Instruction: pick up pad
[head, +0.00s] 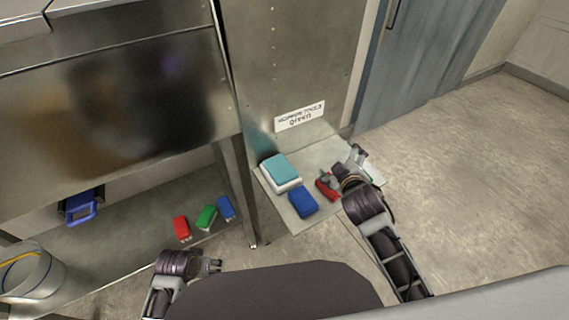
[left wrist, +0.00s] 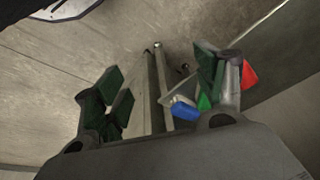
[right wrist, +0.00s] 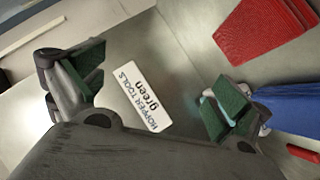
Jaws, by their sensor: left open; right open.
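A teal pad (head: 281,169) lies on a white block (head: 287,184) on the low steel shelf at the centre of the head view. A blue block (head: 302,203) lies beside it. My right gripper (head: 343,168) is open over the right part of this shelf, partly covering a red item (head: 325,187).
Red (head: 181,228), green (head: 206,217) and blue (head: 226,207) items lie on the left shelf. A steel post (head: 238,190) separates the shelves. A bucket (head: 30,272) stands far left. Floor at right is clear.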

